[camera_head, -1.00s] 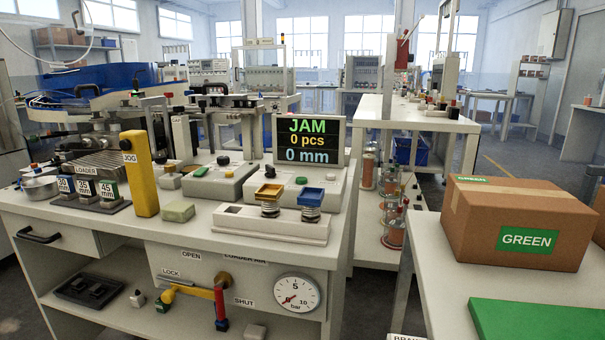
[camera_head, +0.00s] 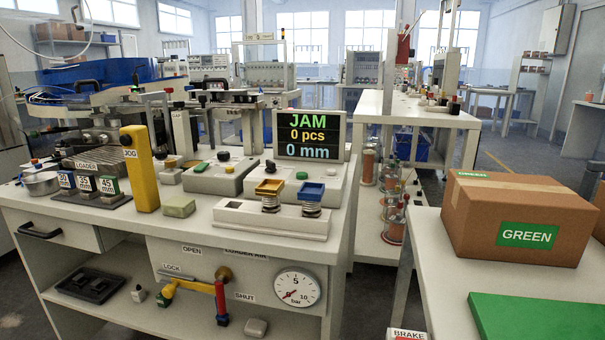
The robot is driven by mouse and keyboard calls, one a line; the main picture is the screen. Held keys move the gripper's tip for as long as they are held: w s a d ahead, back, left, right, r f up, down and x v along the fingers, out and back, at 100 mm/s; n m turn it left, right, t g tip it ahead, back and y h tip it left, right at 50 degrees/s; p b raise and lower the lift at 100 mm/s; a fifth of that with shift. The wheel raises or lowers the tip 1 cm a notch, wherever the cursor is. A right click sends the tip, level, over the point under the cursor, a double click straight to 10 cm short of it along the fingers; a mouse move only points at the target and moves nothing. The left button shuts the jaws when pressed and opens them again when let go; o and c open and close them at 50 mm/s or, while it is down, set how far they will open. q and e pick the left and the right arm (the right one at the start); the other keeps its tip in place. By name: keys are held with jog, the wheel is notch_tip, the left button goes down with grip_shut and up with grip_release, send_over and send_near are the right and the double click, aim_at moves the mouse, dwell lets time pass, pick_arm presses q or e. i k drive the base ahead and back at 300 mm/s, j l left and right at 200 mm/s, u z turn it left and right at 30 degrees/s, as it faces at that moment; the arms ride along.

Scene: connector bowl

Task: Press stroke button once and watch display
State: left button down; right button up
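The display (camera_head: 311,135) stands at the back right of the white workbench and reads "JAM", "0 pcs" and "0 mm". In front of it are a white box with a green button (camera_head: 302,175) and another box with a green button (camera_head: 201,167) and a black knob (camera_head: 223,156). A yellow post labelled JOG (camera_head: 140,170) stands to the left. A pale green block (camera_head: 179,207) sits beside it. No label for the stroke button is readable, so I cannot tell which one it is. Neither of my grippers is in view.
A yellow tray (camera_head: 270,187) and a blue tray (camera_head: 311,192) sit on springs at the front. A lock valve (camera_head: 195,286) and a gauge (camera_head: 296,286) are below. A GREEN-labelled carton (camera_head: 520,220) stands on the right table. An aisle lies behind.

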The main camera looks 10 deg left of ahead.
aim_at(301, 175)
jog(key=j+z, duration=0.1)
jog(key=z, duration=0.65)
jog(key=j+z, duration=0.3)
jog(key=k+j+z, duration=0.1)
jog(key=j+z, duration=0.2)
jog(key=j, duration=0.15)
jog(key=k+j+z, duration=0.1)
jog(key=j+z, duration=0.25)
jog(key=k+j, duration=0.15)
jog(key=j, duration=0.2)
jog(key=k+j, duration=0.15)
jog(key=j, duration=0.2)
jog(key=k+j+z, duration=0.1)
jog(key=j, duration=0.2)
